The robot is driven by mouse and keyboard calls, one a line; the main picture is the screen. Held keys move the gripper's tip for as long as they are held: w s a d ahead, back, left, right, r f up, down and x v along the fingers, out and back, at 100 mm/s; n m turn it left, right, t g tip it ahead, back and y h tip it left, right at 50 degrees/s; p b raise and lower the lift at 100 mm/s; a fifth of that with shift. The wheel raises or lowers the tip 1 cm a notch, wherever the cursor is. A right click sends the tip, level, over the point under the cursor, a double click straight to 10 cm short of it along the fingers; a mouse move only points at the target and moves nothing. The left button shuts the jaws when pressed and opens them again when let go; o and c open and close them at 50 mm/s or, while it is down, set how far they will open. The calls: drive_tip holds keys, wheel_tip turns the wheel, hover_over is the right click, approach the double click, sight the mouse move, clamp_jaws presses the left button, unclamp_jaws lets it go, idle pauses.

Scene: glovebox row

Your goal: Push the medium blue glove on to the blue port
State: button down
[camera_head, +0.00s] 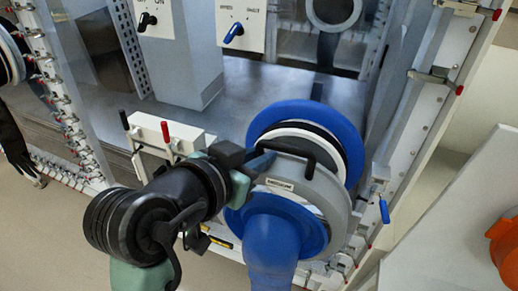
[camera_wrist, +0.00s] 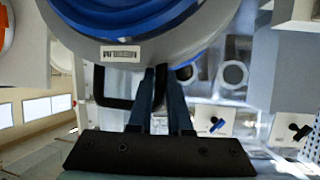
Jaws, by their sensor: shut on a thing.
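The medium blue glove shows in the head view as a grey ring (camera_head: 325,187) with a small printed label, a blue flange and a blue sleeve (camera_head: 270,245) hanging down. Its black handle (camera_head: 305,153) arches over the ring's top. My gripper (camera_head: 252,163) is shut on this handle from the left. The wrist view shows my two fingers (camera_wrist: 160,88) at the handle (camera_wrist: 113,97), below the labelled grey ring (camera_wrist: 122,51). The blue port (camera_head: 345,127) is a blue ring directly behind and above the glove ring, which partly covers it. I cannot tell whether they touch.
A white box with a red lever (camera_head: 166,132) stands left of the port. A blue-handled latch (camera_head: 384,208) is close on the right. Another port (camera_head: 8,60) with a dark glove is at the far left. An orange object (camera_head: 505,248) is at lower right.

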drive_tip(key=shift+r+p, duration=0.2)
drive_tip(key=shift+p, duration=0.25)
drive_tip(key=shift+w+f+g, duration=0.1)
drive_tip(key=shift+g, duration=0.2)
drive_tip(key=shift+w+d+f, duration=0.1)
drive_tip(key=shift+w+d, duration=0.1)
drive_tip(key=shift+w, duration=0.3)
drive_tip(key=shift+w+d+f, duration=0.1)
drive_tip(key=shift+w+d, duration=0.05)
drive_tip(key=shift+w, duration=0.35)
drive_tip(key=shift+w+d+f, duration=0.1)
drive_tip(key=shift+w+d, duration=0.15)
drive_tip(key=shift+w, duration=0.45)
drive_tip(key=shift+w+d+f, duration=0.1)
drive_tip(key=shift+w+d, duration=0.1)
drive_tip(key=shift+w, duration=0.55)
drive_tip(key=shift+w+d, duration=0.25)
drive_tip(key=shift+w, duration=0.45)
drive_tip(key=shift+w+d+f+b, duration=0.1)
drive_tip(key=shift+w+d+b, duration=0.25)
drive_tip(key=shift+w, duration=0.9)
drive_tip(key=shift+w+d+f+b, duration=0.15)
drive_tip(key=shift+w+d, duration=0.3)
drive_tip(key=shift+w, duration=0.75)
drive_tip(key=shift+w+d+f+b, duration=0.15)
drive_tip(key=shift+w+d, duration=0.25)
drive_tip(key=shift+w, duration=0.85)
drive_tip(key=c, duration=0.8)
unclamp_jaws()
drive_tip(key=shift+w+f, duration=0.1)
